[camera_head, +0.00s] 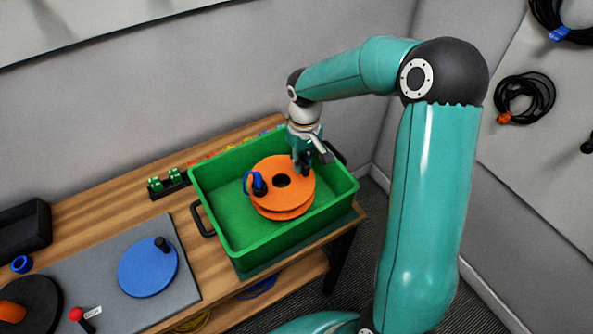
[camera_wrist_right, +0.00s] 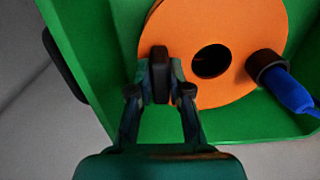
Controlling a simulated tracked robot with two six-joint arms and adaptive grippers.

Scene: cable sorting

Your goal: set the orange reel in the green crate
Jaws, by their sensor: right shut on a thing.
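The orange reel (camera_head: 270,200) has two flanges, a dark centre hole and a blue plug on its left side. It is within the walls of the green crate (camera_head: 222,244); I cannot tell whether it touches the crate floor. My left gripper is out of view.
The crate stands at the right end of a wooden bench (camera_head: 105,227). A grey plate with a blue disc (camera_head: 146,272) lies to its left. Small green connectors (camera_head: 163,184) sit behind on a dark strip. Coiled black cables (camera_head: 524,98) hang on the right wall.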

